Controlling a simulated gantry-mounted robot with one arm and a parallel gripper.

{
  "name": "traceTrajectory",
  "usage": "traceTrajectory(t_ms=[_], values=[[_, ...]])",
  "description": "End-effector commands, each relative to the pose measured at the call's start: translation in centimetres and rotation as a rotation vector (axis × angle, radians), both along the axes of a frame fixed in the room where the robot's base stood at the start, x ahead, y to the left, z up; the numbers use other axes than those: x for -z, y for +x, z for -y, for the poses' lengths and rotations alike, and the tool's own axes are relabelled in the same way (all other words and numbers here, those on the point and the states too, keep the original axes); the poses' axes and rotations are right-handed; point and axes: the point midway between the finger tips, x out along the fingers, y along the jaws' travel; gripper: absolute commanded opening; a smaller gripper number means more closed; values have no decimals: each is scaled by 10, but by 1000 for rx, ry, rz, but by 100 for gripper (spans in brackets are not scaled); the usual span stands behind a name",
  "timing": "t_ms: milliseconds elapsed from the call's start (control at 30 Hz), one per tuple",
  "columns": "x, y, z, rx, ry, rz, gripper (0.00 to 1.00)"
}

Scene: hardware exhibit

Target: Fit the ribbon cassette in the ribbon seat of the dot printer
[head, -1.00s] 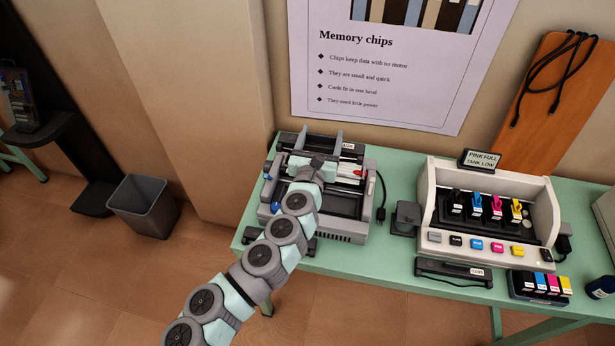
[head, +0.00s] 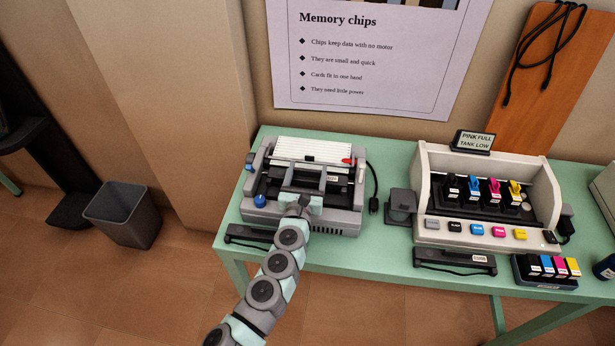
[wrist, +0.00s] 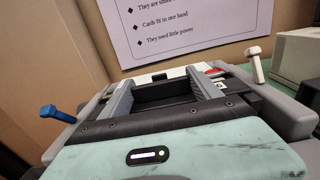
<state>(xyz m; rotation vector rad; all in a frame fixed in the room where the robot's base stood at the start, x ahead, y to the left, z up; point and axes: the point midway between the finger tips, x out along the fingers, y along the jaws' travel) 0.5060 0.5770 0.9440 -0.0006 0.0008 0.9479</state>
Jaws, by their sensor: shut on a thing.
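The dot printer (head: 345,219) stands at the left end of the green table, with a white slatted top (head: 312,149) at its back. My gripper (head: 306,176) reaches in from the front, over the printer's open middle. In the wrist view its two grey fingers (wrist: 165,82) are shut on a dark bar-like body, which I take to be the ribbon cassette (wrist: 165,93). The cassette lies across between the fingers, over or in the printer's middle. The ribbon seat is largely hidden under it and my gripper; I cannot tell if they touch.
A blue-tipped lever (wrist: 57,113) is at the printer's left and a white lever (wrist: 255,66) at its right. Dark cartridges (head: 455,260) lie along the table's front edge. An ink printer (head: 475,236) stands right. A bin (head: 122,214) is on the floor.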

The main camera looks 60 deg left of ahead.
Motion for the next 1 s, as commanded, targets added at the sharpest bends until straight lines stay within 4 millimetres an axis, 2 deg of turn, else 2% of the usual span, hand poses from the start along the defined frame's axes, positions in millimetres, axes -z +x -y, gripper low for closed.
traceTrajectory(t_ms=[100,867,900,1000], values=[[9,0,0,-1,0,0,29],[20,1,0,1,1,0,29],[20,1,0,1,1,0,74],[20,0,0,1,1,0,82]])
